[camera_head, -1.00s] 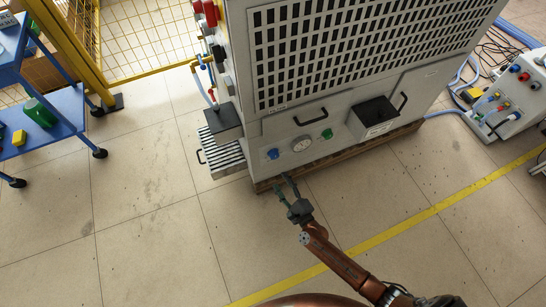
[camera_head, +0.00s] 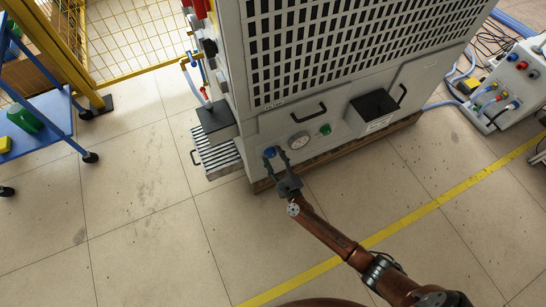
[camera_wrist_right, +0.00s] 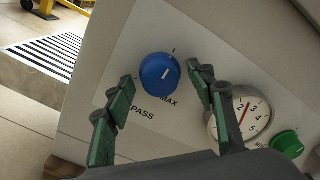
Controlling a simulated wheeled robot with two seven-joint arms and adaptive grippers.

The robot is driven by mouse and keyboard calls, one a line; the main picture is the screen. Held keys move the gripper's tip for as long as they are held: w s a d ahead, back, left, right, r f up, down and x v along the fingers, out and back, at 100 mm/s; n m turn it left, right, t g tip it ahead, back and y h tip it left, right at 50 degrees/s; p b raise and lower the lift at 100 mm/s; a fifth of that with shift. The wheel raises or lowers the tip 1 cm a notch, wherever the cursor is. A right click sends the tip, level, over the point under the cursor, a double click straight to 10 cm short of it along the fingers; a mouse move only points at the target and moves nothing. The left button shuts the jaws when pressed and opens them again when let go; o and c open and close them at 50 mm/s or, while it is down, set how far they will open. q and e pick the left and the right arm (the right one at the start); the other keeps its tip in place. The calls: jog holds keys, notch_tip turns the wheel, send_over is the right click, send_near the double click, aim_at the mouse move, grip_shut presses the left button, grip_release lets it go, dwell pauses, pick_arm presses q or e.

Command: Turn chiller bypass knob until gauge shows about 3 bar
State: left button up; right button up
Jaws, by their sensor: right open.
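The blue bypass knob (camera_head: 269,152) is on the lower front panel of the grey cabinet. My right gripper (camera_head: 276,161) is open at the knob. In the wrist view its fingertips (camera_wrist_right: 160,75) are on either side of the knob, with gaps showing. The gauge (camera_head: 300,141) is right of the knob. In the wrist view the gauge (camera_wrist_right: 240,115) has a red needle near the 2 and 3; the exact reading is unclear. My left gripper is not in view.
A green knob (camera_head: 325,129) is right of the gauge, and a black box (camera_head: 374,105) sticks out farther right. A slatted grey step (camera_head: 219,158) stands at the cabinet's left. A blue cart (camera_head: 40,145) is far left. The floor in front is clear.

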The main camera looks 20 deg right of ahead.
jog(key=shift+c, duration=0.6)
jog(key=c, duration=1)
jog(key=shift+c, duration=0.2)
